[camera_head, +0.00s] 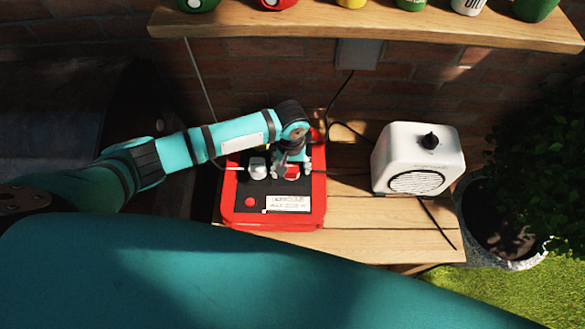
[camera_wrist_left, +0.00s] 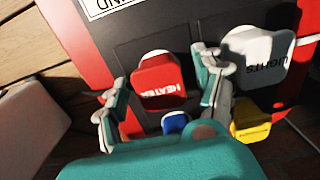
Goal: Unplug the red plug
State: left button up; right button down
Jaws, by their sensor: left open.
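The red plug (camera_head: 292,172) sits on the top of a red and black power box (camera_head: 236,205). In the left wrist view the red plug (camera_wrist_left: 158,82) carries the word HEATER. My left gripper (camera_head: 290,165) is over the box at the red plug. In the left wrist view my left gripper (camera_wrist_left: 162,98) is open, with one finger on each side of the red plug. I cannot tell whether the fingers touch it. My right gripper does not show.
A white plug (camera_head: 257,169) marked LIGHTS is beside the red one. Blue (camera_wrist_left: 175,122) and yellow (camera_wrist_left: 250,120) parts are close by. A white heater (camera_head: 418,158) stands right on the wooden table (camera_head: 370,240). A shelf (camera_head: 350,25) with cans runs above.

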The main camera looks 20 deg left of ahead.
pick_arm(q)
jog(key=shift+p, duration=0.5)
dwell(0.7)
jog(key=shift+p, duration=0.45)
grip_shut()
jog(key=shift+r, duration=0.15)
dwell(0.3)
